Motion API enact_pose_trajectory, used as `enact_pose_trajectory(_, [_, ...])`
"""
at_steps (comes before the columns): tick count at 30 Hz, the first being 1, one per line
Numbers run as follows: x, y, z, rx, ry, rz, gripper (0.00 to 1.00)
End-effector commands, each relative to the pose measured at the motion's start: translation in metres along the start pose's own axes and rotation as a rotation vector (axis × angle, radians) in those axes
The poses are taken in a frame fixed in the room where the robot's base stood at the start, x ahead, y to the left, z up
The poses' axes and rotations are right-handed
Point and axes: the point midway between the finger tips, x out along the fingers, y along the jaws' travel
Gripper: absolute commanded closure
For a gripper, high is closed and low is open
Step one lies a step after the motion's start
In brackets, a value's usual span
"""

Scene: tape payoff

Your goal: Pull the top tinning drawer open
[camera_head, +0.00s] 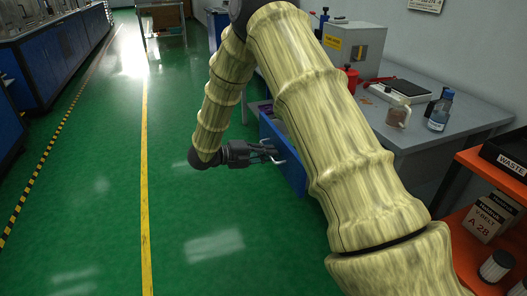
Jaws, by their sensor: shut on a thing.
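A blue drawer (284,152) stands out from under the grey bench, left of my large arm link. Its front faces left, and a pale bar handle shows at its front. My gripper (272,154) is at this handle, reaching from the left with its fingers pointing right. It is shut on the handle. Part of the drawer and the unit around it are hidden behind my arm. Whether another drawer lies below cannot be told.
The grey bench (425,128) holds bottles (439,110), a scale-like device (405,90) and a grey box machine (352,48). An orange shelf (468,248) with boxes stands at the lower right. The green floor (85,215) left of my gripper is clear.

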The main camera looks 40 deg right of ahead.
Motion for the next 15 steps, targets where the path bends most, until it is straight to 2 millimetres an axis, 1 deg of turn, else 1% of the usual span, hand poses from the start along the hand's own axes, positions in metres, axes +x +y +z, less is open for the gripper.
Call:
enact_pose_trajectory(12, [0.0001, -0.0002, -0.0007, 0.002, 0.004, 0.0, 1.0])
enact_pose_trajectory(13, [-0.0003, -0.0001, -0.0005, 0.001, 0.003, 0.0, 0.88])
enact_pose_trajectory(15, [-0.0006, 0.0, -0.0004, 0.001, 0.003, 0.0, 0.75])
